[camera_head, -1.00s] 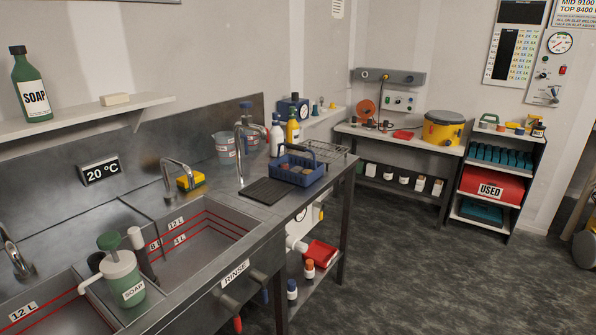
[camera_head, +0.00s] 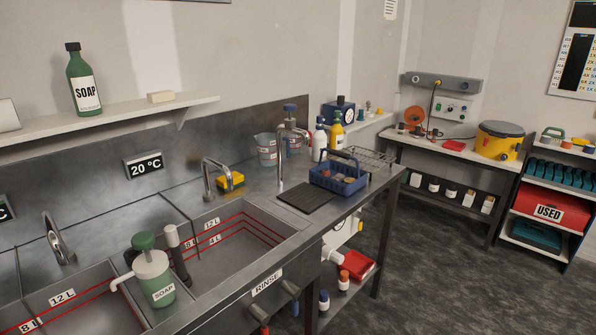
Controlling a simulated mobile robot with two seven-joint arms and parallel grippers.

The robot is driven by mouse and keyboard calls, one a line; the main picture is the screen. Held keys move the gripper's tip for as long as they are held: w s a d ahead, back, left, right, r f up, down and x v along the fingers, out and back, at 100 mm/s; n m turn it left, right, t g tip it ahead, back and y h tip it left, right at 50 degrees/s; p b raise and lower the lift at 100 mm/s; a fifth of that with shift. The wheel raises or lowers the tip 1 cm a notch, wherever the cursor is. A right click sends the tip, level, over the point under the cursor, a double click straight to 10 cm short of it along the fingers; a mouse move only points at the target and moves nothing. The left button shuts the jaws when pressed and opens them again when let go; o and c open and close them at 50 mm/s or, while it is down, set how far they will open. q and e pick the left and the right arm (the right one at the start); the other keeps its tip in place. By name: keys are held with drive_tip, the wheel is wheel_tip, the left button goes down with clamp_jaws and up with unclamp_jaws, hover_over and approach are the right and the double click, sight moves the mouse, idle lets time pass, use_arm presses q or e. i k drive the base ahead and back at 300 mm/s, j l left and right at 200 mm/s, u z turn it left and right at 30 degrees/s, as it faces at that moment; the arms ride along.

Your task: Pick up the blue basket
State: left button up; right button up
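The blue basket (camera_head: 338,178) stands upright on the steel counter, right of the sink tap, with its dark handle raised above it. A few small items lie inside it, too small to name. It stands beside a black ribbed mat (camera_head: 305,197) and in front of a wire rack. Neither of my grippers shows in the head view, so I cannot see whether they are open or shut.
White and yellow bottles (camera_head: 336,130) stand close behind the basket. A wire rack (camera_head: 372,158) is behind it to the right. A tall tap (camera_head: 280,157) rises to its left. Sinks fill the counter's left part. Dark floor (camera_head: 430,270) is clear at right.

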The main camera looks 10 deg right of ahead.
sight(315, 176)
drive_tip(key=i+l+u, duration=0.3)
drive_tip(key=l, duration=0.2)
drive_tip(key=l+u, duration=0.2)
drive_tip(key=i+l+u, duration=0.1)
drive_tip(key=l, duration=0.35)
drive_tip(key=i+l+u, duration=0.1)
drive_tip(key=l, duration=0.4)
drive_tip(key=i+l, duration=0.1)
drive_tip(key=l, duration=0.35)
drive_tip(key=i+l, duration=0.1)
drive_tip(key=l, duration=0.3)
drive_tip(key=i+l+u, duration=0.1)
drive_tip(key=l, duration=0.35)
drive_tip(key=i+l, duration=0.1)
drive_tip(key=l, duration=0.35)
